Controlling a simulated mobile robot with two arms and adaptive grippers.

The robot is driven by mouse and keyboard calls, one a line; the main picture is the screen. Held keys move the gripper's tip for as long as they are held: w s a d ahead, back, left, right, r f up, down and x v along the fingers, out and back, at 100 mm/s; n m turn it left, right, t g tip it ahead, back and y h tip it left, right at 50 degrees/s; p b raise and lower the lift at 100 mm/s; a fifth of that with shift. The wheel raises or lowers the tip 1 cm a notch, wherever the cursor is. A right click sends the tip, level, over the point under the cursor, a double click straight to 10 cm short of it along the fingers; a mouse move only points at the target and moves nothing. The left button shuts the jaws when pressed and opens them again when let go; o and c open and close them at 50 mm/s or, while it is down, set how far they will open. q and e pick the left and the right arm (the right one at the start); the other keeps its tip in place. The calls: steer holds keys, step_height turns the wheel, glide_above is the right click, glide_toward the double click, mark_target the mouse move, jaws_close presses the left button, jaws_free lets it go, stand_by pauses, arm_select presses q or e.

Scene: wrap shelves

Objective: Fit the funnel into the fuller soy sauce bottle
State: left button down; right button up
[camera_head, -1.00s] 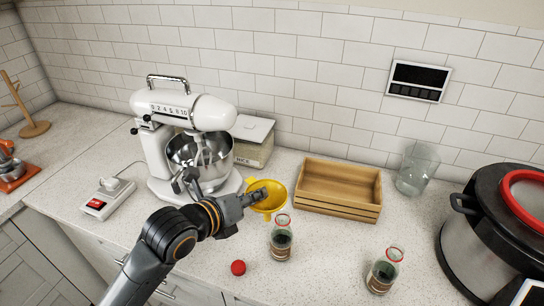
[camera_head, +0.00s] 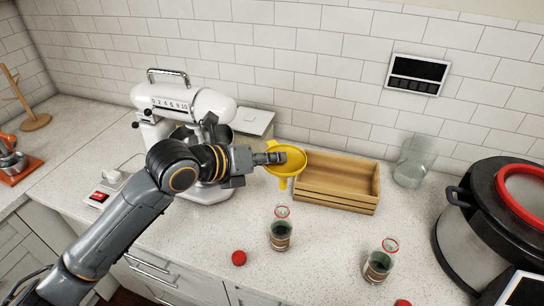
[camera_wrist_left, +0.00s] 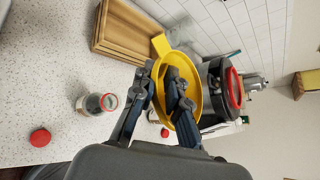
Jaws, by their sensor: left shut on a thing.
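The yellow funnel (camera_head: 294,165) is held up above the counter by my left gripper (camera_head: 278,158), in front of the wooden crate. Its spout points down. In the left wrist view the fingers (camera_wrist_left: 166,88) are closed on the funnel (camera_wrist_left: 184,68). Two glass soy sauce bottles with red rims stand upright and uncapped: a left one (camera_head: 281,236) and a right one (camera_head: 378,266). Both hold dark liquid; I cannot tell which is fuller. The funnel is above and behind the left bottle, apart from it. My right gripper is out of view.
Red caps lie by the left bottle (camera_head: 239,258) and at the front edge (camera_head: 402,302). A wooden crate (camera_head: 335,198) and a glass (camera_head: 413,165) stand behind. A mixer (camera_head: 195,105) is left, a large cooker (camera_head: 462,240) right. The counter between the bottles is clear.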

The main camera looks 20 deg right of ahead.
arm_select(q)
step_height(320, 180, down, 6)
steer(key=b, duration=0.4)
steer(key=shift+r, duration=0.1)
stand_by(0.5)
steer(key=shift+b, duration=0.3)
stand_by(0.9)
steer(key=shift+f+b, duration=1.65)
steer(key=shift+f, duration=0.55)
